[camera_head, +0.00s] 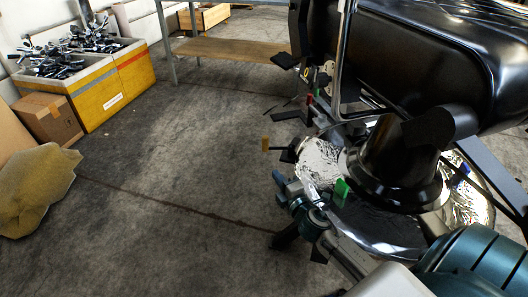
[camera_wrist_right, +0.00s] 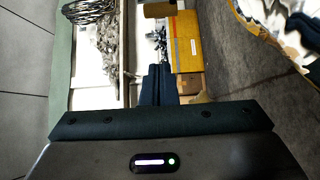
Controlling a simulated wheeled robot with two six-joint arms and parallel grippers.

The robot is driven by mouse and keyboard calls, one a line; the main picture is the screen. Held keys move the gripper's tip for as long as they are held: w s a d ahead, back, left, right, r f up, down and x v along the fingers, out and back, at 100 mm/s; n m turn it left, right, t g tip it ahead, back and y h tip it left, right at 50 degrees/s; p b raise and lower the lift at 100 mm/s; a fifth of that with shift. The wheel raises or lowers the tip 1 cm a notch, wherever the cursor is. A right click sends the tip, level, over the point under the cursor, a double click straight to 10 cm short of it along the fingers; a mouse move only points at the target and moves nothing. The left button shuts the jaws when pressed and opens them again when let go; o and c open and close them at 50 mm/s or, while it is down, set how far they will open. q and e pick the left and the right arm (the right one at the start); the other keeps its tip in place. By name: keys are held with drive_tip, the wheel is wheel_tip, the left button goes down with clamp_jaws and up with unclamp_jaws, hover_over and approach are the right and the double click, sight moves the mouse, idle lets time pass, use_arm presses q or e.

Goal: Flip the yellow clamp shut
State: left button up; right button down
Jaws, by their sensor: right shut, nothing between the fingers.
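The yellow clamp handle (camera_head: 265,144) is a small yellow paddle on a dark arm that sticks out to the left from the black machine's base in the head view. A dull yellow paddle, seemingly the same handle (camera_wrist_right: 160,9), shows at the top of the right wrist view, beyond my fingers. My right gripper (camera_head: 279,180) is below the yellow handle in the head view, with a gap between them. In the wrist view the fingers of my right gripper (camera_wrist_right: 158,70) are together and empty. The clamp's pivot is too small to make out. My left gripper is not in view.
The black barber chair (camera_head: 430,60) fills the upper right. A green handle (camera_head: 341,189) and a red handle (camera_head: 309,99) are near the yellow one. Yellow bins (camera_head: 110,95), a cardboard box (camera_head: 48,118) and a brown sack (camera_head: 35,188) stand left. The middle floor is clear.

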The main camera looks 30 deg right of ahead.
drive_tip(key=p, duration=0.2)
approach(266, 151)
drive_tip(key=w+a+r, duration=0.3)
drive_tip(key=w+a, duration=0.1)
drive_tip(key=shift+w+d, duration=1.45)
drive_tip(key=shift+d, duration=0.25)
drive_tip(key=shift+w, duration=0.1)
